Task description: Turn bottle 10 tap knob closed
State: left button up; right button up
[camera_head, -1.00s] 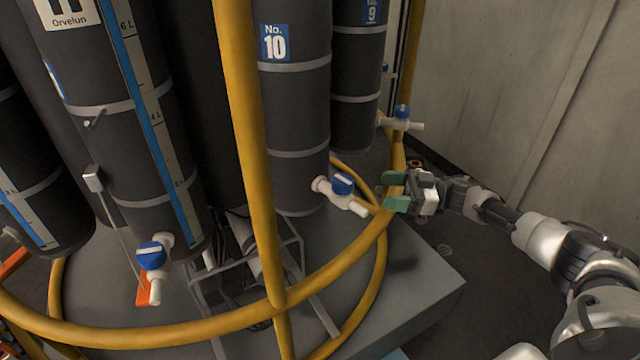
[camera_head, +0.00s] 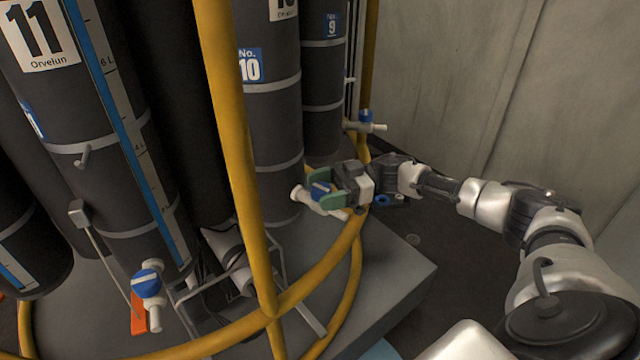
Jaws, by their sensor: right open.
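Bottle 10 (camera_head: 270,125) is a tall dark grey cylinder with a blue "No. 10" label, standing behind a yellow rail. Its white tap (camera_head: 301,194) sticks out low on its right side. The blue tap knob (camera_head: 320,188) shows between the green-tipped fingers of my right gripper (camera_head: 322,189). The gripper is open, with one finger above the knob and one below it. I cannot tell whether either finger touches the knob. My left gripper is not in view.
A yellow tubular rail (camera_head: 236,150) stands upright left of bottle 10 and curves around the grey platform (camera_head: 395,285). Bottle 9 (camera_head: 322,95) with its own tap (camera_head: 366,122) stands behind. Bottle 11 (camera_head: 95,130) and its blue-knobbed tap (camera_head: 148,284) are left. A wall closes the right.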

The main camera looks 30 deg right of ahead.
jog(key=shift+w+a, duration=0.1)
jog(key=shift+a, duration=0.2)
jog(key=shift+c, duration=0.4)
